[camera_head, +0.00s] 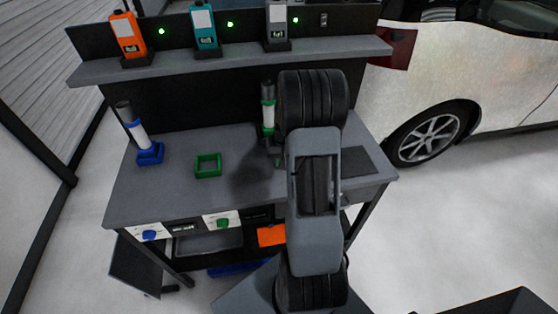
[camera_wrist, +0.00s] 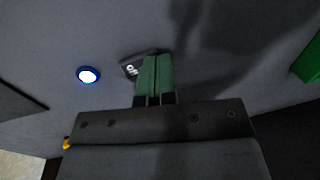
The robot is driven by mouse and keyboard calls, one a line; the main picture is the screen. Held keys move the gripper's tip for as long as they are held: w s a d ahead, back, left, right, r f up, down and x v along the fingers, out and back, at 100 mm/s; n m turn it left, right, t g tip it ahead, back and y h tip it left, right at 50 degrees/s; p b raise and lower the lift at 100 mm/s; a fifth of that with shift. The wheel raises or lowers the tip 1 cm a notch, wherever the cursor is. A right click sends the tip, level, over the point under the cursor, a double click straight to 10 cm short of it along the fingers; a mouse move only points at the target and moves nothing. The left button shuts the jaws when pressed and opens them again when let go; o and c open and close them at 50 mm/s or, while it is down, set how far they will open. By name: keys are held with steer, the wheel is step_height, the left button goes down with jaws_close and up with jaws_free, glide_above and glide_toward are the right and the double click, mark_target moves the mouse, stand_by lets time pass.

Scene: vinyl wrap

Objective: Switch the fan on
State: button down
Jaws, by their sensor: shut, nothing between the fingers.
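No fan can be made out in either view. In the wrist view, my gripper (camera_wrist: 154,62) has its green fingers together and empty, over a grey surface. The lettering is too small to read surely, and I cannot tell if the fingers touch the plate. A round white button with a blue ring (camera_wrist: 88,75) is on the surface to its left. In the head view, my arm covers most of this area.
The grey workbench (camera_head: 245,150) holds a green square frame (camera_head: 207,172) and a blue holder with a white tube (camera_head: 150,152). A green-banded tube (camera_head: 268,108) stands close to my arm. Orange (camera_head: 128,34), teal (camera_head: 204,28) and grey (camera_head: 277,20) devices stand on the shelf. A car (camera_head: 455,85) is behind.

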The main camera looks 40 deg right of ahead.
steer(key=shift+s+d, duration=0.1)
steer(key=shift+d, duration=0.05)
steer(key=shift+s+d+r, duration=0.25)
steer(key=shift+d, duration=0.3)
steer(key=shift+r, duration=0.1)
step_height(320, 180, up, 14)
steer(key=a+p, duration=0.2)
steer(key=shift+w+f, duration=0.2)
steer(key=shift+w, duration=0.25)
stand_by(0.7)
steer(key=s+a+r+n+t, duration=0.1)
steer(key=s+a+r+n, duration=0.1)
steer(key=s+a, duration=0.4)
steer(key=s+a+r+n+t+h, duration=0.1)
steer(key=s+a, duration=0.5)
steer(key=a, duration=0.7)
step_height(320, 180, up, 3)
steer(key=shift+s+f+n+t+h, duration=0.1)
steer(key=shift+s+n+t+h, duration=0.25)
steer(key=shift+n+t, duration=0.5)
